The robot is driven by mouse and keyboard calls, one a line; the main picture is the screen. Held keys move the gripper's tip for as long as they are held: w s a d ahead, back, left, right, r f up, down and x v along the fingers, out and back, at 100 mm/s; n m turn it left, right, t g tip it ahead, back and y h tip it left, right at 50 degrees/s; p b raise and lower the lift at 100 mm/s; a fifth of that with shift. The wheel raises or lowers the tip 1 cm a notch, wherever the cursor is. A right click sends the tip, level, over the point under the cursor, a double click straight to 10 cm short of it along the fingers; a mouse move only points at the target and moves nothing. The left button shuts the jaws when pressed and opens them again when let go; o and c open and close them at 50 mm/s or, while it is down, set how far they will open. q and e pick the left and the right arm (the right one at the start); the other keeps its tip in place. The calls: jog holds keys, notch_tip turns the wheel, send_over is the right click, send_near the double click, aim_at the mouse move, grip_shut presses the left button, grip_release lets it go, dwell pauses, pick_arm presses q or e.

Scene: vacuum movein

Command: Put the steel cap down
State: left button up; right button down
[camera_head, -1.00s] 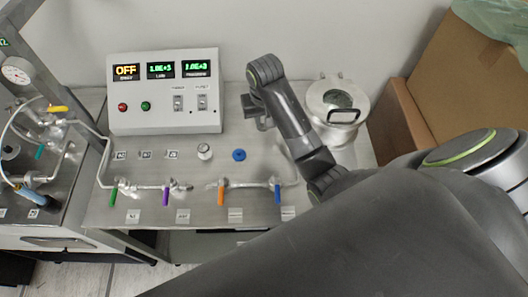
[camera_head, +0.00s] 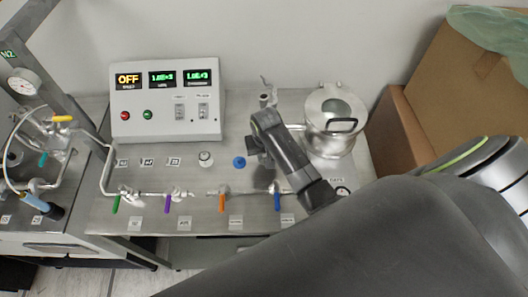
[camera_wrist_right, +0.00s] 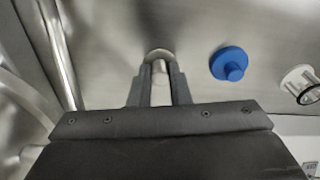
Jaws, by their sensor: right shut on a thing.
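My right gripper (camera_head: 254,146) is low over the steel bench top, just right of the blue cap (camera_head: 239,162). In the right wrist view my right gripper (camera_wrist_right: 160,84) is shut on the steel cap (camera_wrist_right: 160,53), whose rounded shiny top shows between the fingertips. I cannot tell whether the cap touches the bench top. In the head view the steel cap is hidden by the gripper. The blue cap also shows in the right wrist view (camera_wrist_right: 230,64), apart from the fingers. My left gripper is not in view.
A steel chamber with a handled lid (camera_head: 334,120) stands right of my gripper. A steel port (camera_head: 267,92) stands behind it. A control box (camera_head: 166,102) is at the back left. A valve pipe (camera_head: 200,194) runs along the front. A white knob (camera_head: 205,159) stands left of the blue cap.

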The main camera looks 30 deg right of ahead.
jog(key=shift+f, duration=0.15)
jog(key=c, duration=1.3)
grip_release()
jog(key=shift+c, duration=0.2)
notch_tip(320, 180, up, 12)
jog(key=s, duration=0.1)
jog(key=shift+s+a, duration=0.2)
